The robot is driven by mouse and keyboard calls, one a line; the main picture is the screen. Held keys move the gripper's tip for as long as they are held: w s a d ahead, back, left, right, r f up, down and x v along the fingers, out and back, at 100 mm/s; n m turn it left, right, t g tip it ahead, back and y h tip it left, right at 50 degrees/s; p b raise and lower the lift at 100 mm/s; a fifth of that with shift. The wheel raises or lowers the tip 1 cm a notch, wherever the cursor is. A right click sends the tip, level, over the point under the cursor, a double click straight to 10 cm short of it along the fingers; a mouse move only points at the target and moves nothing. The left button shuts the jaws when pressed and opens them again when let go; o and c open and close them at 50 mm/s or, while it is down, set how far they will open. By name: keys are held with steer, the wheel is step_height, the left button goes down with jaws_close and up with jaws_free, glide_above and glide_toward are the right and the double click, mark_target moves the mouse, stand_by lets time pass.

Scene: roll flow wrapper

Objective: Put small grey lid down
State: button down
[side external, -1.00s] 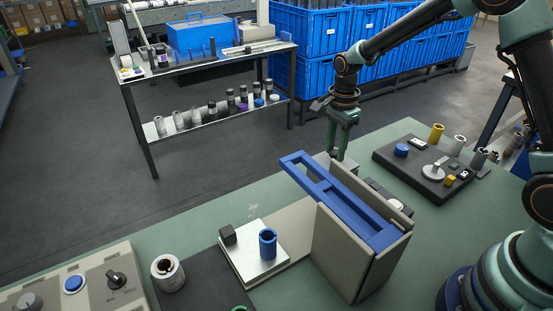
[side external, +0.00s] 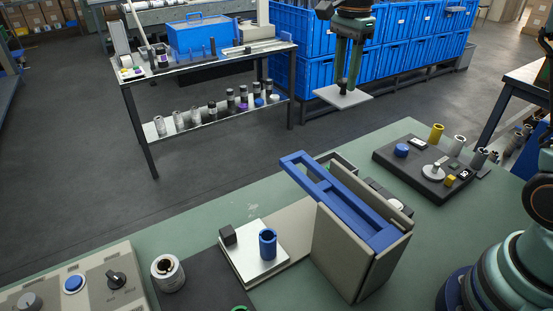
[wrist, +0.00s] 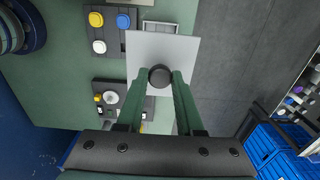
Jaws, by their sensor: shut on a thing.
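The small grey lid (side external: 343,97) is a thin flat square plate with a dark round knob, which shows in the wrist view (wrist: 160,75). My gripper (side external: 346,84) is shut on the knob. It holds the lid about level, high above the far side of the green bench (side external: 290,170). The lid's bare top shows in the wrist view (wrist: 145,48). An open box (side external: 342,163) stands behind the upright grey housing with the blue frame (side external: 330,190), which partly hides it.
A dark board (side external: 415,172) with a blue knob, a grey disc and yellow parts lies at the right. A white plate with a blue cylinder (side external: 267,243) is in front. Blue crates (side external: 300,60) stand behind.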

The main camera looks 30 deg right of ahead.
steer(key=w+a+f, duration=0.2)
steer(key=a, duration=1.1)
steer(key=w+a+f, duration=0.2)
steer(key=a, duration=1)
steer(key=f, duration=1.9)
steer(key=shift+s+a+f, duration=0.15)
steer(key=shift+s+f, duration=0.05)
steer(key=shift+f, duration=0.15)
steer(key=shift+f, duration=0.1)
steer(key=c, duration=0.5)
jaws_free()
steer(key=shift+c, duration=0.2)
